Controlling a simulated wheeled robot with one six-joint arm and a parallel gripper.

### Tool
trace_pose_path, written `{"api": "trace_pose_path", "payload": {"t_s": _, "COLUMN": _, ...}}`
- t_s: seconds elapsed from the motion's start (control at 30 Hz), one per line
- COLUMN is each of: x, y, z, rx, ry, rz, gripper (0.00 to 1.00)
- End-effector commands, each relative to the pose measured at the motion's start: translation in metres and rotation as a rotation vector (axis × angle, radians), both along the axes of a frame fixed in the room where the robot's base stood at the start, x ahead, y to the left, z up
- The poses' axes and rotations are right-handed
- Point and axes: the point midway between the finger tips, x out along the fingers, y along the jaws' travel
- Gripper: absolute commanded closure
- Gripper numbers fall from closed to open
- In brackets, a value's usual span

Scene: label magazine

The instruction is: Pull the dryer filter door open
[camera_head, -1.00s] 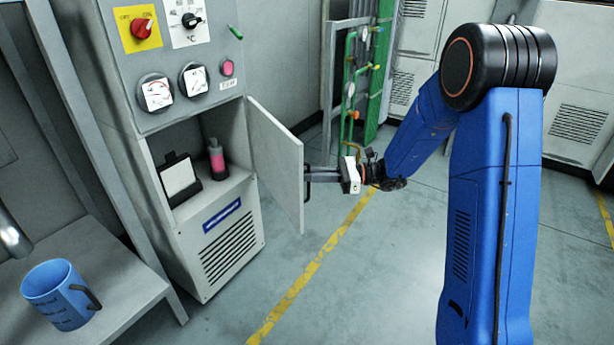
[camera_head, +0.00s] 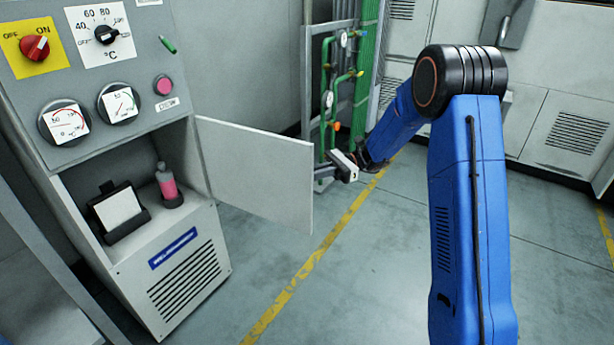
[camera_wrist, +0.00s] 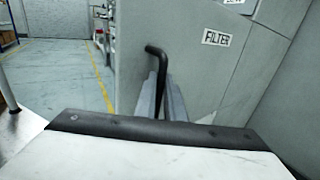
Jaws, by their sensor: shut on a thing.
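The dryer's filter door (camera_head: 258,172) is a pale grey panel, swung wide open on the right side of the cabinet (camera_head: 170,270). In the wrist view the door (camera_wrist: 185,50) shows its outer face with a FILTER label (camera_wrist: 217,38) and a black bar handle (camera_wrist: 157,70). My gripper (camera_wrist: 163,98) is shut on the handle. In the head view my gripper (camera_head: 343,167) is at the door's far side, and its fingers and the handle are mostly hidden behind the panel.
Inside the open compartment stand a black holder with a white card (camera_head: 118,210) and a pink bottle (camera_head: 168,186). Green pipework (camera_head: 335,95) stands behind the door. The floor (camera_head: 350,260) in front is clear, with a yellow line.

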Motion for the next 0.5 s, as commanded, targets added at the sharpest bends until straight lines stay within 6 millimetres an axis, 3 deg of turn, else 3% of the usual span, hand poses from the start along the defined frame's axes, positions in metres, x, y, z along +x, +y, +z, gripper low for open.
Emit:
{"api": "trace_pose_path", "payload": {"t_s": 0.47, "x": 0.0003, "y": 0.0006, "z": 0.0002, "rx": 0.000, "ry": 0.000, "rz": 0.011, "gripper": 1.00}}
{"api": "trace_pose_path", "payload": {"t_s": 0.5, "x": 0.0003, "y": 0.0006, "z": 0.0002, "rx": 0.000, "ry": 0.000, "rz": 0.011, "gripper": 0.83}}
